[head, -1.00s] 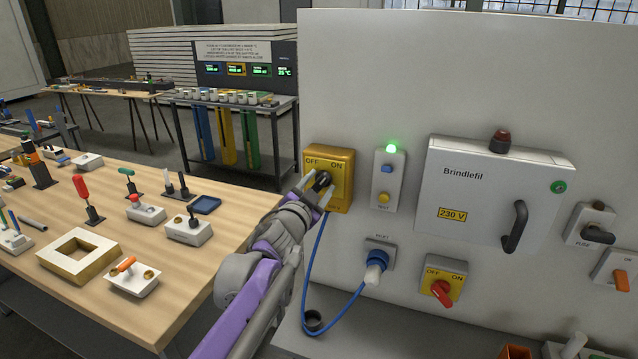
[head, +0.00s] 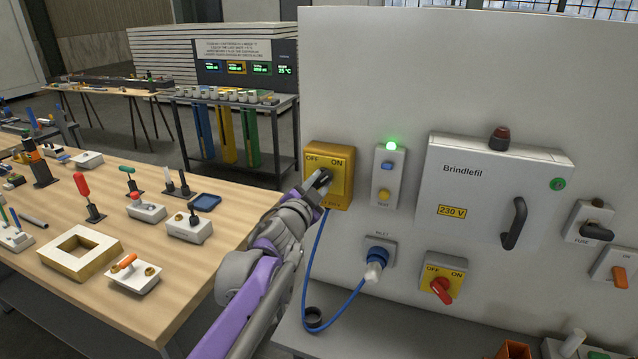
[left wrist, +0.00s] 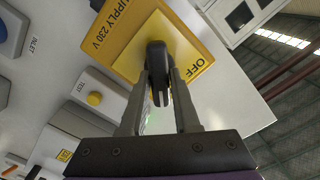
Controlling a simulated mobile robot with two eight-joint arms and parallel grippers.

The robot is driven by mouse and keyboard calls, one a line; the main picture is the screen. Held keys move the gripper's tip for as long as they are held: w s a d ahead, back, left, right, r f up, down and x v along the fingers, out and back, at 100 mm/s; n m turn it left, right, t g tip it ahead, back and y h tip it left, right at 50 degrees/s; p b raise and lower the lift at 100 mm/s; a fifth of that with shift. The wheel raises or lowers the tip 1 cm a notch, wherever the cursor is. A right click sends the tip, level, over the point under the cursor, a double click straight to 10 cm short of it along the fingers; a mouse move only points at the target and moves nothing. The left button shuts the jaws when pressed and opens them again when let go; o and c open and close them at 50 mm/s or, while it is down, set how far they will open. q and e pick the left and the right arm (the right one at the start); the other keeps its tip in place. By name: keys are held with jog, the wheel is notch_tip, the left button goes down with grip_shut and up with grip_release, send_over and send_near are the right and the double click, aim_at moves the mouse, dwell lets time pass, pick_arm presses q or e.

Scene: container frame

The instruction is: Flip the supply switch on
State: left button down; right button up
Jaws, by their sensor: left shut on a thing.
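The supply switch is a yellow box (head: 341,161) marked OFF and ON, with a black handle, on the left part of the pale panel. In the left wrist view its yellow plate (left wrist: 178,45) shows "SUPPLY 230 V" and OFF; ON is not visible there. My left gripper (head: 318,184) is shut on the black handle, which shows between the fingers in the left wrist view (left wrist: 157,58). The gripper partly hides the handle in the head view, and I cannot tell its exact angle. My right gripper is not in view.
Right of the switch is a small box with a lit green lamp (head: 391,146). Below are a blue inlet plug (head: 378,256) with a cable and a red-handled switch (head: 441,288). The Brindlefil cabinet (head: 480,195) stands farther right. A wooden table (head: 215,262) with several fixtures is at left.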

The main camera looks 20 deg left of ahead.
pick_arm(q)
jog(key=shift+w+r+m, duration=0.1)
jog(key=shift+m, duration=0.3)
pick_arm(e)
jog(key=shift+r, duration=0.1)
pick_arm(q)
jog(key=c, duration=0.8)
grip_release()
jog(key=shift+o, duration=0.6)
jog(key=shift+w, duration=0.25)
jog(key=s+b, duration=0.2)
jog(key=s, duration=0.9)
jog(key=shift+a, duration=0.2)
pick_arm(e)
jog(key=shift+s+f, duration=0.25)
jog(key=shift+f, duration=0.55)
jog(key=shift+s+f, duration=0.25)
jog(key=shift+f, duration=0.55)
pick_arm(q)
jog(key=shift+w, duration=0.1)
